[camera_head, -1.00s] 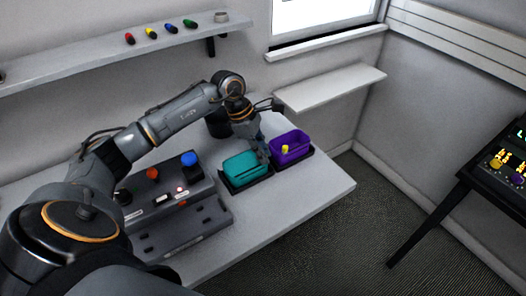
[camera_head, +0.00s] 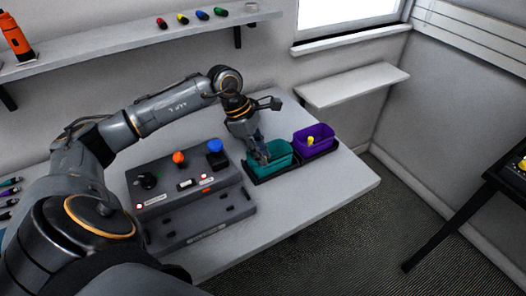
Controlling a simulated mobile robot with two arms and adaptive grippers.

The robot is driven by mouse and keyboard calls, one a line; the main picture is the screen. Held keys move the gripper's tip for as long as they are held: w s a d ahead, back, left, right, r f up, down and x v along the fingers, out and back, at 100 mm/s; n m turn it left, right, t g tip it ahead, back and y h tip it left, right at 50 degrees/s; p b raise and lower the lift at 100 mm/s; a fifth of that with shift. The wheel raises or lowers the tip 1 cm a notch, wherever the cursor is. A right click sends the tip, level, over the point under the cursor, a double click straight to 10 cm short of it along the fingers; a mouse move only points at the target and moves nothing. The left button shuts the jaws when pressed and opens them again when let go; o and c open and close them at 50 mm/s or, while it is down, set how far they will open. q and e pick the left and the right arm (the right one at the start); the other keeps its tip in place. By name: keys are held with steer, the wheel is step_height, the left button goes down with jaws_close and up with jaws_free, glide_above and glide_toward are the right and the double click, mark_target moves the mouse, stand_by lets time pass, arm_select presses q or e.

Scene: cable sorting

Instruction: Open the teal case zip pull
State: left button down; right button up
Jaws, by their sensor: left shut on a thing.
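The teal case (camera_head: 277,160) sits in a dark tray on the table. Its top now looks open, with a dark inside. My left gripper (camera_head: 262,157) reaches down from behind at the left part of the case's top. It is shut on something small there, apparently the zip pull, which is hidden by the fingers. My right gripper is not in view.
A purple case (camera_head: 314,138), open with a yellow item (camera_head: 310,140) in it, stands just right of the teal one. A grey control box (camera_head: 185,205) with orange and blue knobs stands to the left. The table's right end (camera_head: 345,185) is clear.

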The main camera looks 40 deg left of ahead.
arm_select(q)
steer(key=shift+w, duration=0.1)
steer(key=c, duration=1.3)
jaws_free()
steer(key=shift+a+r, duration=0.1)
steer(key=shift+r, duration=0.1)
steer(key=v, duration=1.1)
steer(key=shift+a+r, duration=0.2)
steer(key=shift+r, duration=0.05)
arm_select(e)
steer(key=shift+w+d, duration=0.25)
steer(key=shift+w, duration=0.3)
arm_select(q)
steer(key=shift+s, duration=0.2)
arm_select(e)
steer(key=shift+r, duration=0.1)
